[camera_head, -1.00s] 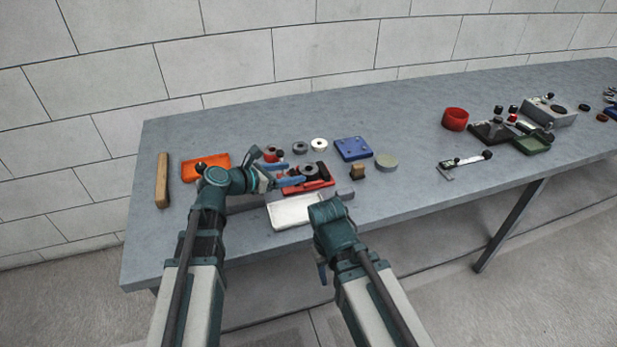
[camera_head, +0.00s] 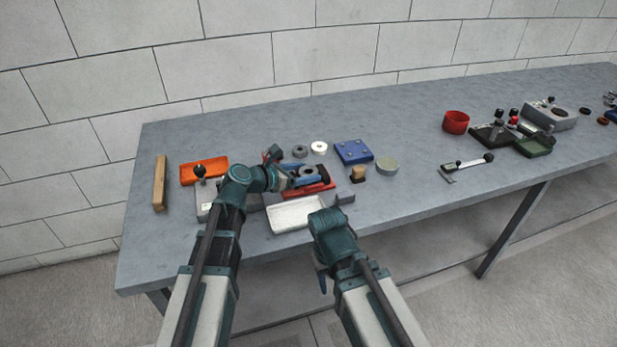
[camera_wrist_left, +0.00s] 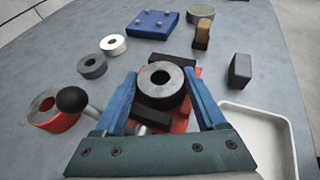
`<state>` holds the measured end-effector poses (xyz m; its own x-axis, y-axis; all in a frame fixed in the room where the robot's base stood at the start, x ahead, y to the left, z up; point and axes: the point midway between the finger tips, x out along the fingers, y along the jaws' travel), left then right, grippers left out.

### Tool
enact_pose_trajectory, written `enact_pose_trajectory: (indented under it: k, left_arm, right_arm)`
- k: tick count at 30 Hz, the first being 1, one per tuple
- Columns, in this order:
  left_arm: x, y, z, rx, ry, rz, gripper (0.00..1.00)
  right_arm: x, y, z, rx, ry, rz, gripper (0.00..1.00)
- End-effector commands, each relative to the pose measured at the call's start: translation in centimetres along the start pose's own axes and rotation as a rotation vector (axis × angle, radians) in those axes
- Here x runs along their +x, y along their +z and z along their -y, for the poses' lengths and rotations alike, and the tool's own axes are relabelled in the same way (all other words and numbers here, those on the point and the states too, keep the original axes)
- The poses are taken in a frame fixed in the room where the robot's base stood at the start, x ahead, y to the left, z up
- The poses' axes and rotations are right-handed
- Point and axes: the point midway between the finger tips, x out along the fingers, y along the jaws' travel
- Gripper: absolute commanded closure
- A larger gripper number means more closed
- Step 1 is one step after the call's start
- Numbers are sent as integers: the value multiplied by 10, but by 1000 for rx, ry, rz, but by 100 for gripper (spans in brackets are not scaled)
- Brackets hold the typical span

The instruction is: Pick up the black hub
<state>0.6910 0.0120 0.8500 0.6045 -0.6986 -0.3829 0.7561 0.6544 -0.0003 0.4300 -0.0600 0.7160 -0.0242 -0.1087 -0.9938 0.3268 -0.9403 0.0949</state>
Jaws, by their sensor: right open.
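The black hub (camera_wrist_left: 160,84), a dark ring with a central hole, sits on a red fixture (camera_wrist_left: 181,122). It also shows in the head view (camera_head: 308,170), partly hidden by my gripper. My left gripper (camera_wrist_left: 160,80) is open. Its two blue fingers stand on either side of the hub, with a small gap visible at each side. I cannot tell their exact height against it. In the head view my left gripper (camera_head: 302,173) reaches over the red fixture from the left. My right gripper (camera_head: 321,282) is open and empty, low in front of the table edge.
A grey ring (camera_wrist_left: 92,66), a white ring (camera_wrist_left: 113,44) and a blue block (camera_wrist_left: 152,24) lie behind the fixture. A red part with a black ball knob (camera_wrist_left: 73,99) is close on the left. A white tray (camera_wrist_left: 235,125) is close on the right.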

Motion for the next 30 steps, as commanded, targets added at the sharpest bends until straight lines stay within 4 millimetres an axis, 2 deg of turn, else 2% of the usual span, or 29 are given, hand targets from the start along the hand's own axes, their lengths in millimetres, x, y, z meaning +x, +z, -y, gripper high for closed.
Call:
enact_pose_trajectory:
  k: [1, 9, 12, 30]
  left_arm:
    - [0, 0, 0, 0, 0, 0, 38]
    - [0, 0, 0, 0, 0, 0, 86]
    - [0, 0, 0, 0, 0, 0, 100]
    - [-4, 6, -1, 0, 0, 1, 100]
  right_arm:
    - [0, 0, 0, 0, 0, 0, 50]
    - [0, 0, 0, 0, 0, 0, 50]
    - [0, 0, 0, 0, 0, 0, 50]
    - [-7, 0, -1, 0, 0, 0, 50]
